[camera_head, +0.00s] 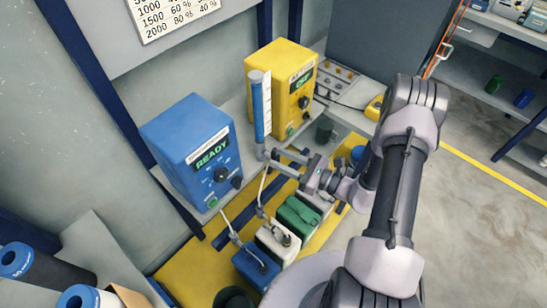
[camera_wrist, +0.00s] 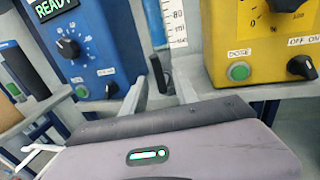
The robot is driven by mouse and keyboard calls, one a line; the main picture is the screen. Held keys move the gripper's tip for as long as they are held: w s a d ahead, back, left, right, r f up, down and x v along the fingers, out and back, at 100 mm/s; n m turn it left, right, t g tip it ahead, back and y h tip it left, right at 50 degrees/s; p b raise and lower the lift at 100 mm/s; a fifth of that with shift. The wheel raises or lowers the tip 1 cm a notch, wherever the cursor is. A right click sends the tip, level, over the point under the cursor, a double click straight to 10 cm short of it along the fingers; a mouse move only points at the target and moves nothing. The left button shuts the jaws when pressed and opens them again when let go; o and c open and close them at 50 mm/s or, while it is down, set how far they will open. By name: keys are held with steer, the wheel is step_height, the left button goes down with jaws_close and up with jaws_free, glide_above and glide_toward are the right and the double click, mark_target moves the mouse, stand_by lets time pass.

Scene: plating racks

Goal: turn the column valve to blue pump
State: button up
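The blue pump (camera_head: 188,150), its display reading READY, stands left of the column. It also shows at the left of the wrist view (camera_wrist: 95,60). The column (camera_head: 261,105) is an upright blue tube with a white scale, between the blue pump and the yellow pump (camera_head: 280,85). A dark valve lever (camera_wrist: 158,74) shows below the column in the wrist view, tilted slightly from upright. My gripper (camera_head: 271,161) is at the column's foot. Its two fingers (camera_wrist: 162,86) are apart, on either side of the lever; I cannot tell whether either touches it.
Blue, white and green canisters (camera_head: 297,215) stand in front of the pumps on a yellow surface. A dark mug (camera_head: 325,129) is right of my gripper. Shelves (camera_head: 490,75) stand at the right, with open floor (camera_head: 480,230) in front.

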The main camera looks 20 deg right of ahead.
steer(key=shift+x, duration=1.5)
jaws_close()
steer(key=shift+m, duration=0.3)
steer(key=m, duration=0.4)
steer(key=m+t, duration=0.1)
steer(key=m, duration=0.1)
steer(key=shift+w+d+f, duration=0.15)
steer(key=shift+w+d, duration=0.05)
steer(key=shift+d, duration=0.1)
steer(key=m, duration=0.3)
steer(key=m+t, duration=0.1)
steer(key=m, duration=0.2)
steer(key=shift+w+d+f+t, duration=0.1)
steer(key=shift+d+f+t, duration=0.1)
steer(key=shift+t, duration=0.1)
steer(key=shift+m, duration=0.3)
